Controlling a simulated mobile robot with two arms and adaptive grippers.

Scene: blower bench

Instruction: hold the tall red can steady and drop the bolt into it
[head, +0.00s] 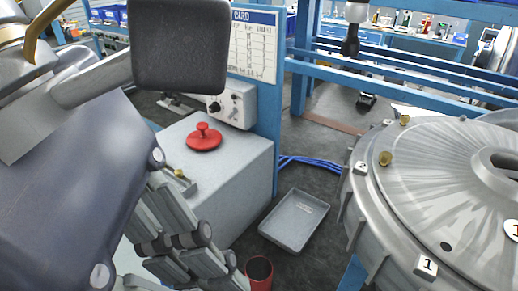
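The tall red can (259,275) stands at the bottom edge of the head view, its dark open mouth facing up and its lower part cut off. My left gripper (232,274) reaches down from the left. Its finger links end close against the can's left side, but I cannot tell whether they touch it or how far apart the fingertips are. A small brass bolt (179,173) shows at a metal bracket on the grey box. My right gripper is not in view.
A grey box (235,170) carries a red knobbed lid (203,138). The round metal casing (430,190) with numbered tags fills the right. A blue post (268,120) and blue rails (400,72) stand behind.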

